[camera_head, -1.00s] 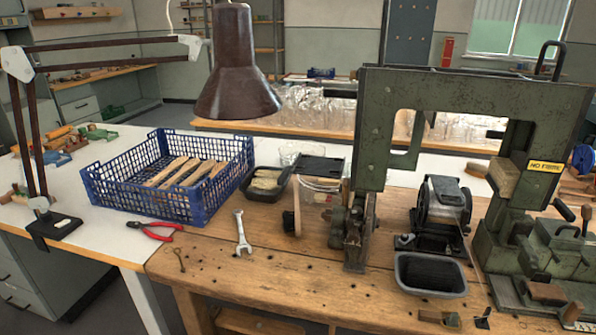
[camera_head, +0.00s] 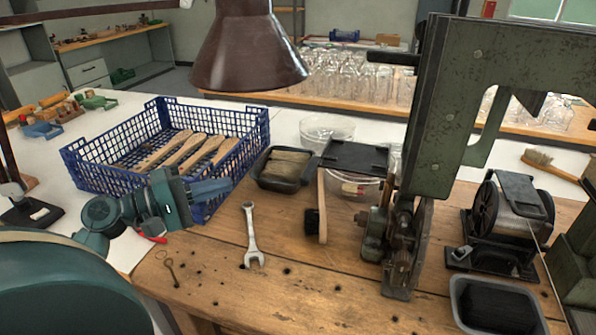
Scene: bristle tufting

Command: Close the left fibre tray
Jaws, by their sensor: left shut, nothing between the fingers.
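The left fibre tray (camera_head: 262,180) is a small black tub with pale tan fibre inside, on the bench right of the blue crate. Its top is uncovered. A flat black plate (camera_head: 352,157), which looks like a lid, lies to its right over a clear bowl; I cannot tell whether it is hinged to the tray. My left gripper (camera_head: 225,187) is shut and empty, pointing right, in front of the crate's near right corner and a little left of the tray. Another tub (camera_head: 490,320) with dark fibre sits at the lower right. My right gripper is not in view.
The blue crate (camera_head: 115,180) holds several wooden brush handles. A wrench (camera_head: 250,238), a brush (camera_head: 322,210) and red pliers (camera_head: 150,238) lie on the bench. The green machine (camera_head: 440,130) blocks the right side. A brown lamp shade (camera_head: 248,50) hangs above.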

